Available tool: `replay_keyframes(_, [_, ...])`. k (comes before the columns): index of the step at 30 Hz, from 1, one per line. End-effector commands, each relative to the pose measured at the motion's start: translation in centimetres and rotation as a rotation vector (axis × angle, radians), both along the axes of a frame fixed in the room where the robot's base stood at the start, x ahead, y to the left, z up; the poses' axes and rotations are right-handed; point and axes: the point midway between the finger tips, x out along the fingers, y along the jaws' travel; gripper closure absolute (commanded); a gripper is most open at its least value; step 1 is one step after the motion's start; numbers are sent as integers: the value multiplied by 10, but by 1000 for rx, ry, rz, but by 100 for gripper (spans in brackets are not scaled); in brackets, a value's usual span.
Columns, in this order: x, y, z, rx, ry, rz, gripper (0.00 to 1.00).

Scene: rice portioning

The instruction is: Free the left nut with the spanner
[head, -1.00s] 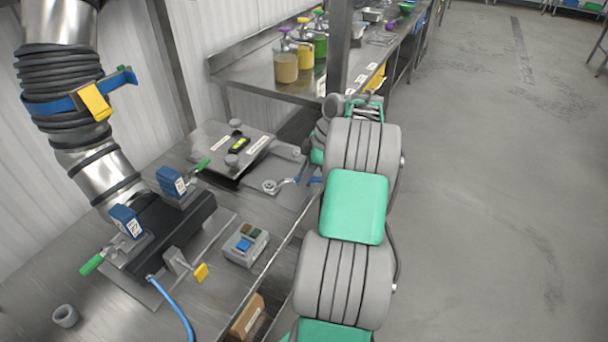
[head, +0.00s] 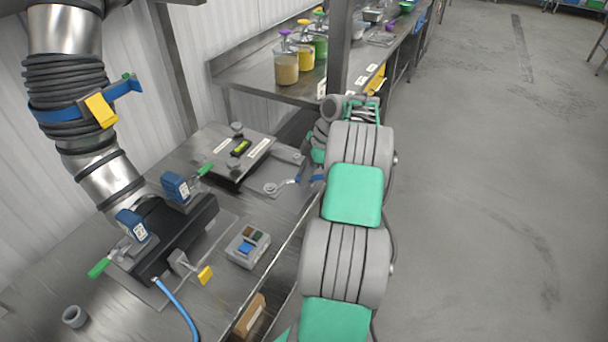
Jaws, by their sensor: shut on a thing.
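A flat metal plate (head: 228,140) lies on the bench with grey round knobs (head: 236,128) on it and a green level-like strip in the middle. I cannot tell which is the left nut. A small grey ring-shaped part (head: 270,188) sits just right of that plate, on a pale base. A short metal piece, seemingly the spanner (head: 286,183), reaches from this ring towards my gripper (head: 302,180). Whether the spanner encircles a nut is unclear.
A black clamp block (head: 180,235) with blue-headed handles stands at left below a ribbed duct (head: 75,85). A grey button box (head: 247,247) and a loose grey ring (head: 74,316) lie on the bench. A post (head: 340,50) rises behind my arm.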

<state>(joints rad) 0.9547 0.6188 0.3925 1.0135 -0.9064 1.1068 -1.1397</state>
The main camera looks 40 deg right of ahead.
Motion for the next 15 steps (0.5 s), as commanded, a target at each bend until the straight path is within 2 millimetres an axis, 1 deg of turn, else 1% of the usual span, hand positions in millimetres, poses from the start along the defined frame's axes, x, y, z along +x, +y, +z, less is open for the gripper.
replay_keyframes(1, [1, -1, 2, -4, -5, -2, 100])
replay_keyframes(4, [1, -1, 1, -4, -5, -10, 100])
replay_keyframes(15, [-7, 7, -1, -4, -4, -105, 100])
